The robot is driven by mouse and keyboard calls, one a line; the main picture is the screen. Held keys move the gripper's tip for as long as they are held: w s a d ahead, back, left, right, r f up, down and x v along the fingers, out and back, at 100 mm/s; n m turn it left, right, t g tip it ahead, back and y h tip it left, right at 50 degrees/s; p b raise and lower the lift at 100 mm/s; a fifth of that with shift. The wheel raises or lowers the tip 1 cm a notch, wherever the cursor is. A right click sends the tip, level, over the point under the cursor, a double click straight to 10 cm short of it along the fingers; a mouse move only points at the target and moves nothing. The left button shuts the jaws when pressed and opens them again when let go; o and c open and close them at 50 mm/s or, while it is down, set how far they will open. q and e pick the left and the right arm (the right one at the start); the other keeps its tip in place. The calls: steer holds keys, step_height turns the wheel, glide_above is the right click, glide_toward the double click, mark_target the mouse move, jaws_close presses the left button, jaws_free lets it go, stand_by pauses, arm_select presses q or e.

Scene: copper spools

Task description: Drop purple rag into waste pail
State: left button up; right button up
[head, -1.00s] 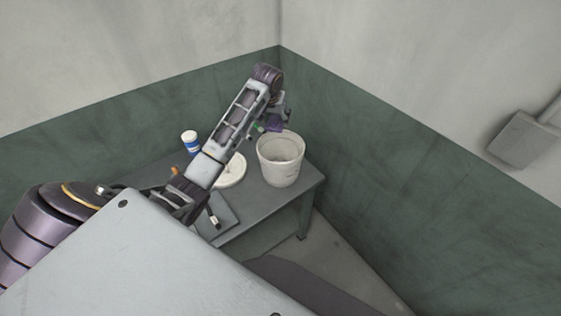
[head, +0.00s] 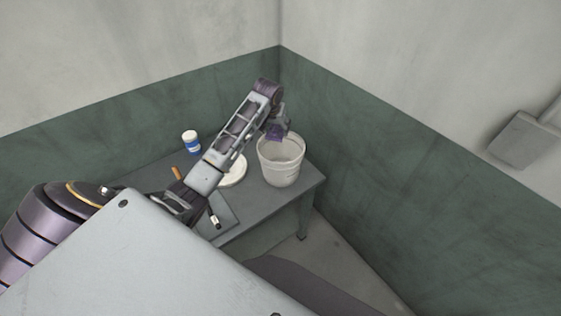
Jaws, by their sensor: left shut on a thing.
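The white waste pail (head: 281,172) stands upright on the grey table near its right corner, with its opening facing up. My left arm reaches in from the left. My left gripper (head: 279,126) hangs at the pail's far left rim, shut on the purple rag (head: 275,133). The rag appears over or just inside the pail's back rim; its exact height against the rim cannot be told. The fingertips are small and partly hidden by the rag and the arm. My right gripper is not in view.
A white plate (head: 233,172) lies left of the pail, partly behind my arm. A white and blue bottle (head: 190,142) stands at the table's back. An orange-handled tool (head: 177,173) and a flat dark board (head: 222,216) lie nearer. Walls close in behind the table (head: 262,206).

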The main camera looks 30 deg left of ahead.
arm_select(q)
steer(key=shift+f, duration=0.75)
steer(key=o, duration=1.1)
steer(key=shift+c, duration=0.2)
steer(key=shift+r, duration=0.1)
steer(key=v, duration=1.2)
steer(key=shift+s+d+f, duration=0.1)
steer(key=shift+f, duration=0.1)
